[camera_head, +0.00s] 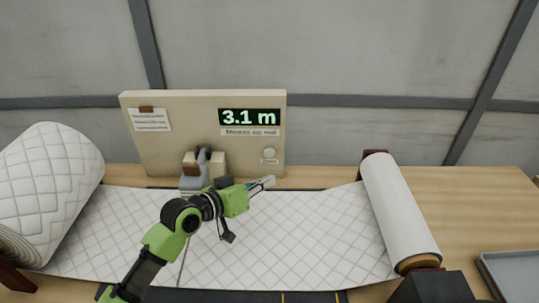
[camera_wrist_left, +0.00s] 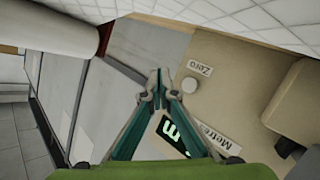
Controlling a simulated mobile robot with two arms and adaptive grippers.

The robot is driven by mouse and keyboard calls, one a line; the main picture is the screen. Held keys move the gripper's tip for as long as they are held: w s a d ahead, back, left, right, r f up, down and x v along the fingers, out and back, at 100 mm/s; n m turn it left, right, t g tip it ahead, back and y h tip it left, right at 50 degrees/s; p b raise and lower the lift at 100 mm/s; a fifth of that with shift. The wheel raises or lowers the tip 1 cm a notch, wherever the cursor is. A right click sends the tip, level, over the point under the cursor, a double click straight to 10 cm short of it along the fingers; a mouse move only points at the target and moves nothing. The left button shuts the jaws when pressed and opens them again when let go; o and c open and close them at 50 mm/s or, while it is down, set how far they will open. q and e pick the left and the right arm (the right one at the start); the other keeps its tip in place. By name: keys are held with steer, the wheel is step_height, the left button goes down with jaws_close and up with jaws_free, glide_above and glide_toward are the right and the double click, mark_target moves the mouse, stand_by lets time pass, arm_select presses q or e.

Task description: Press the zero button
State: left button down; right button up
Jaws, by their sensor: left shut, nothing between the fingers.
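The zero button (camera_head: 269,153) is a small round pale knob at the lower right of the beige panel (camera_head: 200,108), with a small label under it. In the left wrist view the button (camera_wrist_left: 190,85) sits just right of my fingertips, beside a label reading "Zero" (camera_wrist_left: 201,68). The display (camera_head: 249,117) reads 3.1 m. My left gripper (camera_head: 270,182) is shut and empty, in front of and below the button in the head view. In the left wrist view its fingertips (camera_wrist_left: 155,88) are together. I cannot tell from these views how far they are from the panel. My right gripper is not in view.
Quilted wadding (camera_head: 290,235) stretches across the wooden table (camera_head: 480,190) from a big roll (camera_head: 50,180) at left to a smaller roll (camera_head: 400,210) at right. A measuring wheel unit (camera_head: 204,165) stands before the panel. A grey tray (camera_head: 512,272) lies at far right.

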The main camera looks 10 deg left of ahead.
mark_target(269, 153)
arm_select(q)
steer(key=w+b, duration=0.1)
steer(key=w, duration=0.1)
steer(key=w+a+b, duration=0.1)
steer(key=w, duration=0.2)
steer(key=w+b, duration=0.1)
steer(key=w, duration=0.1)
steer(key=shift+w+a+b, duration=0.25)
steer(key=shift+w+b, duration=0.15)
stand_by(1.1)
steer(key=shift+w+a, duration=0.1)
steer(key=shift+w, duration=0.3)
steer(key=shift+w+a, duration=0.1)
steer(key=shift+w, duration=0.4)
stand_by(0.6)
steer(key=shift+r, duration=0.1)
steer(key=shift+s+p, duration=0.55)
steer(key=shift+s, duration=0.4)
